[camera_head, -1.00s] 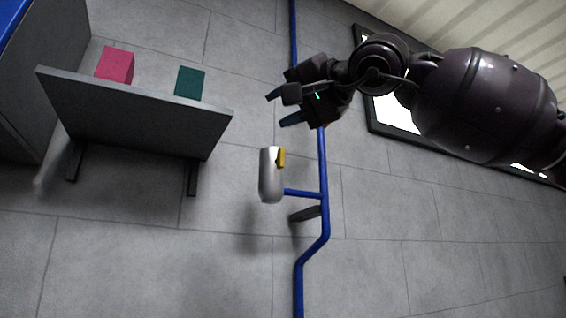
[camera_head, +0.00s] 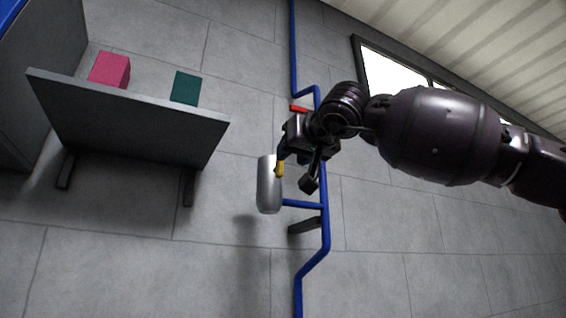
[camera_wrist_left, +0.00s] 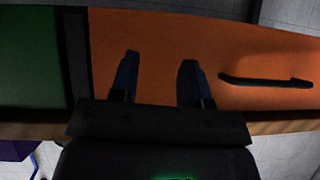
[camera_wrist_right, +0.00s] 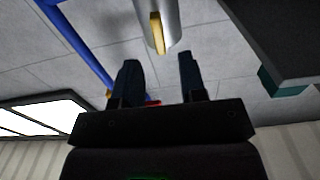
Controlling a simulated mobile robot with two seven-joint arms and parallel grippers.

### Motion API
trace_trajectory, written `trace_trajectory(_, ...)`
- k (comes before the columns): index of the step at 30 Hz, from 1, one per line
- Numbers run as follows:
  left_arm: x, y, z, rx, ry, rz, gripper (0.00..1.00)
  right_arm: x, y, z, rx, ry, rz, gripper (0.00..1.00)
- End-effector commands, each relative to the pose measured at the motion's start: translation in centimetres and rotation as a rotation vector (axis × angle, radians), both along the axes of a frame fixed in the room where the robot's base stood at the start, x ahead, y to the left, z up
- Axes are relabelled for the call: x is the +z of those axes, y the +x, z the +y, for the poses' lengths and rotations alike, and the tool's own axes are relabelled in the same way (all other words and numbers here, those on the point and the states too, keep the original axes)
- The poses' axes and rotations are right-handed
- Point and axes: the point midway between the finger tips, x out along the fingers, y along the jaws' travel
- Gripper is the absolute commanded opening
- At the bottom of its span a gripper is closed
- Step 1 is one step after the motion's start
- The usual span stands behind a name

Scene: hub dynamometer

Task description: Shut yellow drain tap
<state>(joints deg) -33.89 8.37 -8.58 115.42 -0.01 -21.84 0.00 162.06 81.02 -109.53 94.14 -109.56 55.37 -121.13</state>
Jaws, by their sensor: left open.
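The yellow drain tap (camera_head: 280,170) is a small yellow lever on the side of a grey metal cylinder (camera_head: 268,190), joined to a blue pipe. My right gripper (camera_head: 294,175) is close beside the tap in the head view and partly overlaps it. In the right wrist view the yellow lever (camera_wrist_right: 157,33) lies just beyond and between the two spread fingertips (camera_wrist_right: 159,60); I see no grip on it. My left gripper (camera_wrist_left: 159,62) shows only in the left wrist view, open and empty, before an orange panel.
A blue pipe (camera_head: 325,230) runs beside the cylinder, with a red part (camera_head: 298,108) on it near my right wrist. A grey bench (camera_head: 130,120) bears a pink block (camera_head: 110,70) and a green block (camera_head: 186,88). The orange panel (camera_wrist_left: 250,50) has a black handle (camera_wrist_left: 265,82).

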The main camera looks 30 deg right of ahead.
Motion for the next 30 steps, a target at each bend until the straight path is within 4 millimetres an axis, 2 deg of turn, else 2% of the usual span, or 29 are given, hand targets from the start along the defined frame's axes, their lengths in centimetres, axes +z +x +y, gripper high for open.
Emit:
trace_trajectory(3, 0.1, 0.3, -0.1, -0.001, -0.001, -0.006, 0.43, -0.1, 2.0, -0.1, -0.002, 0.001, 0.002, 0.38)
trace_trajectory(9, 0.3, 0.5, -0.1, -0.002, -0.002, -0.01, 0.43, 0.0, 4.1, -0.2, -0.001, 0.001, 0.002, 0.38)
trace_trajectory(22, 0.2, 0.3, -0.1, -0.001, -0.002, -0.007, 0.43, 0.0, 4.9, -0.3, 0.001, 0.002, 0.0, 0.38)
trace_trajectory(27, 0.1, 0.2, -0.1, -0.001, -0.002, -0.006, 0.43, 0.0, 4.9, -0.3, 0.001, 0.002, 0.0, 0.12)
trace_trajectory(30, 0.2, 0.2, -0.1, 0.0, -0.002, -0.005, 0.43, 0.0, 4.8, -0.3, 0.001, 0.002, 0.0, 0.0)
